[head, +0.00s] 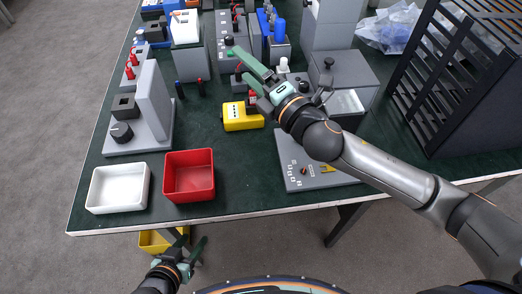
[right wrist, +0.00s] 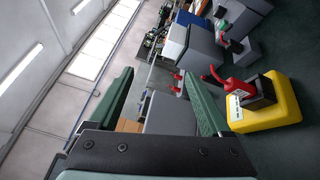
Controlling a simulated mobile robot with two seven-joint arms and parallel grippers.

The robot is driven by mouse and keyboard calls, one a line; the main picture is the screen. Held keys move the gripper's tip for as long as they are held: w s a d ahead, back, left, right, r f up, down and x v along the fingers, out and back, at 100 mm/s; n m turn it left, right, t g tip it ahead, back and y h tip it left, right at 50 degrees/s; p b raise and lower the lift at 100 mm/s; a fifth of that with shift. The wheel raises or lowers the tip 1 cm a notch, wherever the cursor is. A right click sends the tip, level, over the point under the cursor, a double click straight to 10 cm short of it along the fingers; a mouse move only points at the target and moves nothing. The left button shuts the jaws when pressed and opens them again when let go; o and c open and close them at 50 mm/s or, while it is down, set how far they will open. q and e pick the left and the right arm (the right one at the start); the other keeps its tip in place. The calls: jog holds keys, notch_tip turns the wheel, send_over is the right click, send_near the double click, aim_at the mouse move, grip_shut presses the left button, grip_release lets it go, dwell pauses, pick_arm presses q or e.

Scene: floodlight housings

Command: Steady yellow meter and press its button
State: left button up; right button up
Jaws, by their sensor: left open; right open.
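The yellow meter (head: 236,118) lies on the green table top near the middle of the head view. It also shows at the right of the right wrist view (right wrist: 283,113), beside my finger, with a dark face and a red part with a white label against it. I cannot make out its button. My right gripper (head: 239,64) is open and empty, above the table just behind the meter; its two green fingers also show in the right wrist view (right wrist: 160,95). My left gripper (head: 192,240) is open and empty, low in front of the table's front edge, away from the meter.
A white tray (head: 91,199) and a red tray (head: 209,184) stand at the front left. A grey panel (head: 292,170) lies right of the meter, partly under my right arm. Grey housings fill the back; a black slatted rack (head: 480,115) stands right. Bare table lies left of the meter.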

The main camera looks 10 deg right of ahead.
jog(key=r+n+t+h, duration=0.1)
jog(key=n+t+h, duration=0.1)
jog(key=n, duration=0.1)
jog(key=n+h, duration=0.6)
jog(key=h, duration=0.1)
send_near(254, 109)
jog(key=s, duration=0.2)
jog(key=shift+s+r, duration=0.1)
jog(key=shift+s, duration=0.2)
jog(key=w, duration=1.1)
jog(key=shift+w, duration=0.4)
jog(key=shift+c, duration=0.4)
grip_shut()
jog(key=shift+c, duration=1)
grip_release()
